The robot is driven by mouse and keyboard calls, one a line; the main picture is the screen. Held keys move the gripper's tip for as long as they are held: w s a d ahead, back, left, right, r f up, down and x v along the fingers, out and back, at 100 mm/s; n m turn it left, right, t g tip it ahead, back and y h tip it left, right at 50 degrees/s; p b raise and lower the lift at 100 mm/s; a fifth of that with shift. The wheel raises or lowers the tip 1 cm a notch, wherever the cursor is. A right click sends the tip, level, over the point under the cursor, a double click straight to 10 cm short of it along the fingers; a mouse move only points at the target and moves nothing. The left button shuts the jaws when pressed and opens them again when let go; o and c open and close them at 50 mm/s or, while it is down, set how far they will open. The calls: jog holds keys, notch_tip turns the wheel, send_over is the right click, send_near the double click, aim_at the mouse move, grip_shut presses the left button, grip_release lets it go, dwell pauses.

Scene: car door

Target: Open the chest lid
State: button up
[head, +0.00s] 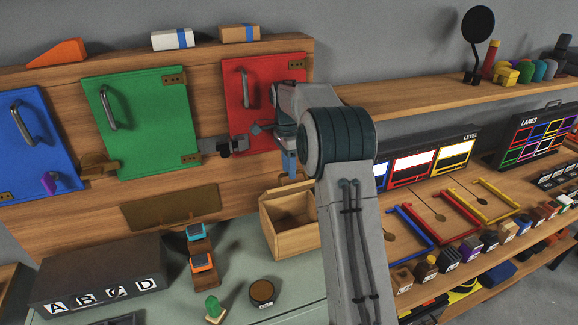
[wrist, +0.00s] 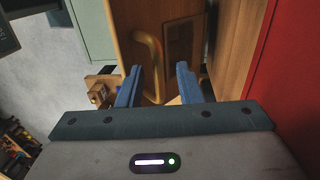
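The wooden chest (head: 287,240) stands on the pale green tabletop beneath the red door. Its top shows a dark recess and looks open in the head view; my arm hides its right side and the area behind it. My gripper (head: 289,164) is above the chest's back, partly hidden by my wrist. In the wrist view, a wooden panel, which appears to be the chest lid (wrist: 125,30), carries a brass handle (wrist: 153,48). My blue fingers (wrist: 160,85) are apart, with the handle's lower part showing between them, closer to the left finger. I cannot tell whether they touch it.
The red door (head: 245,105) with a metal handle is just behind my gripper, beside a grey latch (head: 225,146). Green (head: 140,120) and blue (head: 30,145) doors are to the left. A dark box lettered A to D (head: 100,275) and small items occupy the tabletop.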

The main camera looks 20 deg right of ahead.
jog(key=shift+d+r, duration=0.1)
jog(key=shift+r, duration=0.3)
notch_tip(320, 180, up, 3)
jog(key=shift+f+b, duration=0.1)
jog(key=shift+b, duration=0.2)
jog(key=s+d+r+b, duration=0.2)
jog(key=s+d+r, duration=0.5)
jog(key=d, duration=0.2)
jog(key=shift+d+r, duration=0.2)
jog(key=shift+r, duration=0.05)
